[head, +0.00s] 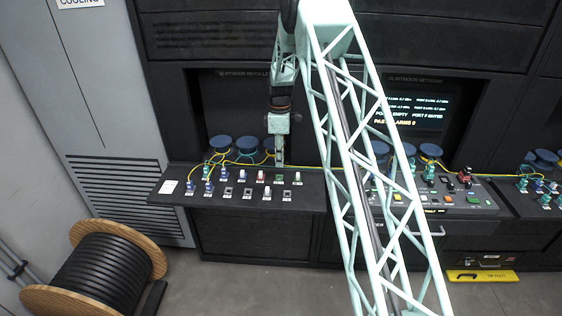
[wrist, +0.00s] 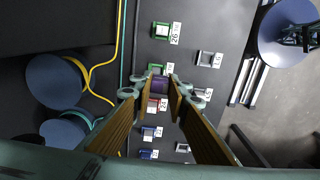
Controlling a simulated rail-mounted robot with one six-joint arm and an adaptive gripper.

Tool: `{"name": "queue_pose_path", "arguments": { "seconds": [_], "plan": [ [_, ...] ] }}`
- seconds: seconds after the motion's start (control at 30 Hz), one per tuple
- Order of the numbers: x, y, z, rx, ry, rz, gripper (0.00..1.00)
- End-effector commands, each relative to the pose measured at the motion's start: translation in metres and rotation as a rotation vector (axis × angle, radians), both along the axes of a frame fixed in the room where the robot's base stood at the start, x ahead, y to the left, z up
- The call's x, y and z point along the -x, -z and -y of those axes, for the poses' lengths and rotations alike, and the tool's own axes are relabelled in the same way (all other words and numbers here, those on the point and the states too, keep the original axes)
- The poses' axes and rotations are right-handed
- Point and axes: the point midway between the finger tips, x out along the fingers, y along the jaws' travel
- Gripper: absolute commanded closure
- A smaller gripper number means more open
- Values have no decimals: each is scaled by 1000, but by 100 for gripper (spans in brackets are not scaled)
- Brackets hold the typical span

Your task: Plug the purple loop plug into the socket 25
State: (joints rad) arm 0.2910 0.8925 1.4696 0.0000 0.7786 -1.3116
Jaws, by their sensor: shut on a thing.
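My gripper (wrist: 158,92) is shut on the purple loop plug (wrist: 158,84), which shows between the fingertips in the wrist view. In the head view my gripper (head: 280,150) points down over the back part of the sloped socket panel. A green socket (wrist: 155,68) lies just beyond the plug; its label is partly covered and I cannot read it surely. The socket marked 26 (wrist: 162,30) is farther up the row, and a red one marked 24 (wrist: 152,104) is just below. The fingers hide the plug's lower end, so I cannot tell its height over the panel.
The socket panel (head: 310,198) carries several coloured sockets in two rows. Yellow and green cables (wrist: 120,40) run along its back edge beside blue round spools (wrist: 60,80). A control desk (head: 478,205) stands to the right. A wooden cable drum (head: 148,250) is on the floor.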

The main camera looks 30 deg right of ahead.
Motion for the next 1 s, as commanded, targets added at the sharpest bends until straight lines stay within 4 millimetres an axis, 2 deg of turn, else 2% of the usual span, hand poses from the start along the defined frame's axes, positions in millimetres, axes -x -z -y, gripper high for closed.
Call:
{"name": "queue_pose_path", "arguments": {
  "seconds": [0.13,1.0],
  "plan": [
    [-9,0,1,-1,0,-1,100],
    [-8,54,1,-1,0,-1,100]
  ]
}}
